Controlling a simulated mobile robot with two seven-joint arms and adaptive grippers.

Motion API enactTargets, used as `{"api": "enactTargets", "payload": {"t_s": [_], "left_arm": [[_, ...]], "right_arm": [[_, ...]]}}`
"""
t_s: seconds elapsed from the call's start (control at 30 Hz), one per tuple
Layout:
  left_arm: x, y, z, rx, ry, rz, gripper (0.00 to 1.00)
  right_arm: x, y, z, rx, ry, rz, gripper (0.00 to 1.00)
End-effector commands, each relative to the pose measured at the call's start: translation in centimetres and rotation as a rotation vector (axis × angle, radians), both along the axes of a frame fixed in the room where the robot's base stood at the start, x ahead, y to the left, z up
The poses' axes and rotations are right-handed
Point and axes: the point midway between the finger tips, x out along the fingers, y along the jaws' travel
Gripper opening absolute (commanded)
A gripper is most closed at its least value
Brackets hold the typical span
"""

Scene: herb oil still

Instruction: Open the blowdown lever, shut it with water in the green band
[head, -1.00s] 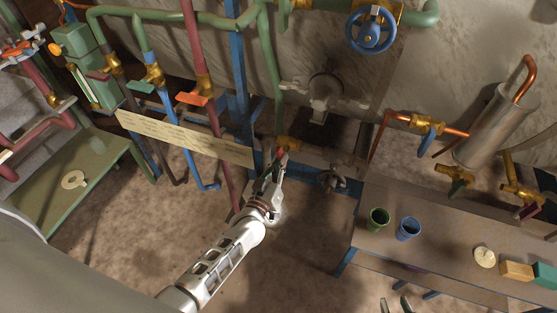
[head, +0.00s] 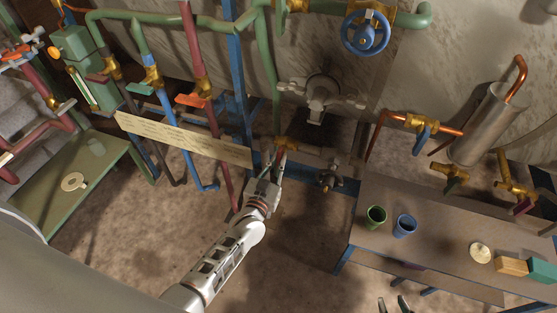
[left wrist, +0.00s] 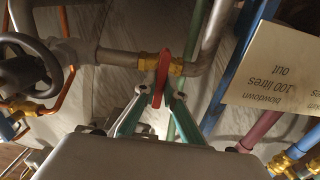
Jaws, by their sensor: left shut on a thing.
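The red blowdown lever (left wrist: 163,72) sits at a brass valve (left wrist: 177,66) on a grey pipe in the left wrist view. It stands across the pipe's line in that picture. My left gripper (left wrist: 158,98) is shut on the lever, one finger on each side; it also shows in the head view (head: 275,163), where it hides the lever. A green gauge-like unit (head: 86,68) with a pale upright strip stands at the upper left; water level and green band are too small to read. My right gripper (head: 394,303) shows only its parted fingertips at the bottom edge, empty.
A long sign (head: 180,139) hangs left of my left gripper; its upside-down text reads "blowdown 100 litres out". A dark handwheel (left wrist: 28,68) stands close on the left in the wrist view. A bench (head: 440,232) with green and blue cups is at right.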

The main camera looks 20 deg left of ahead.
Motion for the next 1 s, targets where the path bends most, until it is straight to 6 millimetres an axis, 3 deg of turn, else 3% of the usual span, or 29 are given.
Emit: {"api": "enactTargets", "payload": {"t_s": [0.1,0.13,0.17,0.2,0.63,1.0], "left_arm": [[-0.1,-0.1,-0.1,0.004,0.002,-0.002,0.00],[-0.1,-0.1,-0.1,0.004,0.002,-0.002,0.17],[-0.1,-0.1,-0.1,0.004,0.002,-0.002,0.25],[-0.1,-0.1,-0.1,0.003,0.002,-0.002,0.26],[-0.8,0.0,-0.1,0.001,0.001,-0.001,0.26],[-7.6,0.3,-0.2,0.001,0.004,-0.001,0.26]], "right_arm": [[0.3,0.0,0.2,-0.001,-0.006,0.002,0.26],[0.4,0.0,0.2,-0.001,-0.008,0.001,0.26],[0.5,0.0,0.3,0.000,-0.010,0.002,0.26],[0.6,0.0,0.3,-0.001,-0.012,0.002,0.26],[0.3,0.3,0.3,0.009,-0.007,-0.006,0.26],[0.4,0.1,0.3,0.005,-0.008,-0.004,0.26]]}}
